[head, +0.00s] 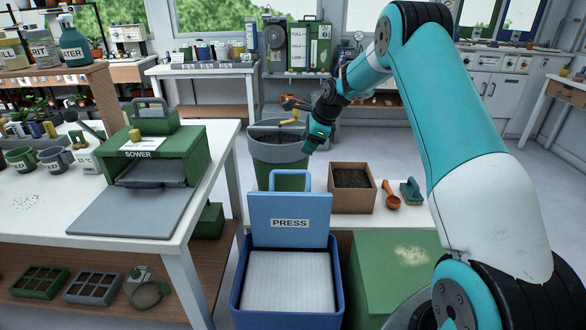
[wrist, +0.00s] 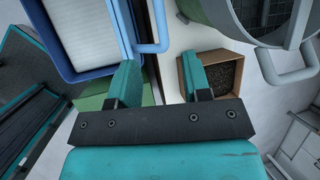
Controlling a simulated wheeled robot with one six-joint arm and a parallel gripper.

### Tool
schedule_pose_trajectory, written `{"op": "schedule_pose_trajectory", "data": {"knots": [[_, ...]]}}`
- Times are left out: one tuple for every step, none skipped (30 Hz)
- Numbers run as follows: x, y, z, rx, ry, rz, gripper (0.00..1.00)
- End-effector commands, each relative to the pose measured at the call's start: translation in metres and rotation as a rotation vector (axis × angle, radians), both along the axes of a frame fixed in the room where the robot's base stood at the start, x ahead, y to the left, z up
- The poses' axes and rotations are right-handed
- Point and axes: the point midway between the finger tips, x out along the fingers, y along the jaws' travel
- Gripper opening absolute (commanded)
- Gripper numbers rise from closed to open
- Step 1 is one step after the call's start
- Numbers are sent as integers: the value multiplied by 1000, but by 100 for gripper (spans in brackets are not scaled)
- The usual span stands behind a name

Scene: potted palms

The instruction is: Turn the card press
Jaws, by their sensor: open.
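The card press is a blue box (head: 237,290) with a white ribbed bed (head: 289,280) inside and a raised light-blue plate labelled PRESS (head: 290,206), topped by a loop handle (head: 287,180). In the wrist view, the blue box (wrist: 62,65) is at the upper left, with its light-blue handle (wrist: 158,47) beside the left finger. My gripper (head: 313,146) is above and beyond the press, slightly right of its handle in the head view. It is open and empty, its two teal fingers (wrist: 163,75) apart in the wrist view.
A wooden box of soil (head: 352,208), an orange scoop (head: 390,200) and a green brush (head: 411,190) sit right of the press. A grey-green bin (head: 280,152) stands behind. A green SOWER machine (head: 180,145) is on the left table. A green box (head: 385,275) adjoins the press.

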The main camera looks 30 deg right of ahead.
Motion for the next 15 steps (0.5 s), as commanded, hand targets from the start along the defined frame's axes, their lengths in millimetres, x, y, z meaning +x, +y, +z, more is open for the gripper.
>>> {"op": "schedule_pose_trajectory", "data": {"knots": [[4,3,-13,1,2,2,44],[7,5,-19,1,3,2,44],[11,7,-27,1,3,3,44],[14,9,-34,1,2,4,44],[17,10,-40,1,1,4,44],[20,12,-48,1,3,4,44],[23,13,-54,0,2,4,44],[25,14,-60,1,3,4,44],[29,16,-68,0,2,4,44],[31,18,-73,-1,1,4,44],[33,19,-78,0,2,5,44],[36,20,-84,-1,1,4,44],[38,21,-89,0,2,4,44],[40,22,-93,0,1,3,44],[42,22,-97,-1,0,3,44]]}}
